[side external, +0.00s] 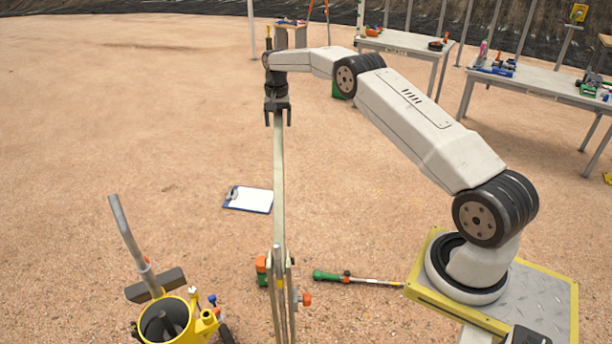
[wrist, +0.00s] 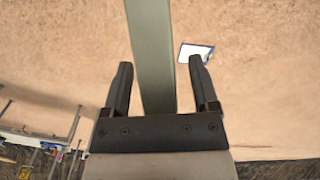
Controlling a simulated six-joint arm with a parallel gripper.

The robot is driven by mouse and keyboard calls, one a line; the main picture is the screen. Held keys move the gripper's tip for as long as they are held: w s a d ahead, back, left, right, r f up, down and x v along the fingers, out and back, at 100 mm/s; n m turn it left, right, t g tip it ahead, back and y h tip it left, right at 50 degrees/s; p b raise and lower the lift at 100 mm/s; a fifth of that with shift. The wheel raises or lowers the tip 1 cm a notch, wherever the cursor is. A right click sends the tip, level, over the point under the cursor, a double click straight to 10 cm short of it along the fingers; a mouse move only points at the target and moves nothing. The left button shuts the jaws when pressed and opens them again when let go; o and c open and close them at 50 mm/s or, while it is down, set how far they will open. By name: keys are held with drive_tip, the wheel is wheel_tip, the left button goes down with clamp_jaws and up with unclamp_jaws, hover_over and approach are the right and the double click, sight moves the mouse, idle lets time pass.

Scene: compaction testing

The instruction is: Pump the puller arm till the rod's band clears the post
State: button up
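The puller arm (side external: 279,190) is a long grey-green bar standing nearly upright from a grey metal frame (side external: 284,300) at the bottom of the side view. My gripper (side external: 278,119) is at the bar's top end, pointing down. In the wrist view the bar (wrist: 151,40) runs between the two fingers of my gripper (wrist: 160,66). A gap shows between the bar and the right finger, and the left finger is close to the bar. The fingers are open around it.
A yellow pot (side external: 180,322) with a slanted grey tube (side external: 130,232) stands at lower left. A green-handled tool (side external: 335,276) lies right of the frame. A clipboard (side external: 248,199) lies on the sand. Tables with tools (side external: 535,80) stand at back right. Open sand lies left.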

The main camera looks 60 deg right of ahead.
drive_tip(key=shift+r, duration=3.9)
drive_tip(key=shift+r, duration=0.2)
clamp_jaws()
drive_tip(key=shift+r, duration=0.2)
drive_tip(key=shift+a+r+h, duration=0.15)
drive_tip(key=shift+r+h, duration=0.15)
drive_tip(key=shift+h, duration=0.1)
drive_tip(key=s+a+r+t+h, duration=0.3)
drive_tip(key=s+a+r, duration=0.1)
drive_tip(key=r, duration=0.4)
drive_tip(key=shift+a+h, duration=0.4)
drive_tip(key=shift+a, duration=0.05)
